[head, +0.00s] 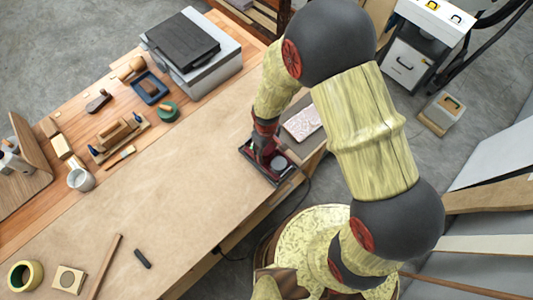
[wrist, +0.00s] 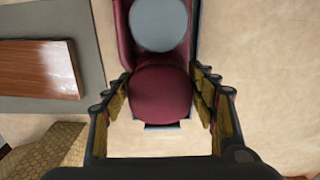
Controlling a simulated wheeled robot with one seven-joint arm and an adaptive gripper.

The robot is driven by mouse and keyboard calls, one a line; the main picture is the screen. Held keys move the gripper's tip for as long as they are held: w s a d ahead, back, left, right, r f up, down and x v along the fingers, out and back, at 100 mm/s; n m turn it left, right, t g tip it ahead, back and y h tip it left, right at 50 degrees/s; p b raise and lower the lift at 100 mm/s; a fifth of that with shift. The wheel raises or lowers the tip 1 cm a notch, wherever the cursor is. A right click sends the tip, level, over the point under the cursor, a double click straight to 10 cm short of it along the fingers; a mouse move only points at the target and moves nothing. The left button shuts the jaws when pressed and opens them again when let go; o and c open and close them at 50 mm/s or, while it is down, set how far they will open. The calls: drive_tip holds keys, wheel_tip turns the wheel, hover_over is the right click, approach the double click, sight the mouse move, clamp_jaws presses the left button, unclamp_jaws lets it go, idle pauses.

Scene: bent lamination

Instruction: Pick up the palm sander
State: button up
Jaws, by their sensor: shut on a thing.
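The palm sander is a dark red body with a round grey disc on top; in the wrist view the sander (wrist: 160,92) sits between the fingers of my gripper (wrist: 164,85). The fingers touch its sides, so my gripper is shut on it. In the head view the sander (head: 279,163) is at the right edge of the workbench, below my gripper (head: 265,150), which partly hides it. I cannot tell whether its base rests on the bench or is clear of it.
A pale marbled block (head: 302,122) lies right beside the sander. A grey machine (head: 190,52) stands at the back of the bench. Wooden tools, a blue tray (head: 150,88) and a mug (head: 80,178) are at left. The middle of the brown bench top (head: 175,185) is clear.

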drive_tip(key=c, duration=0.6)
drive_tip(key=shift+w+r, duration=0.1)
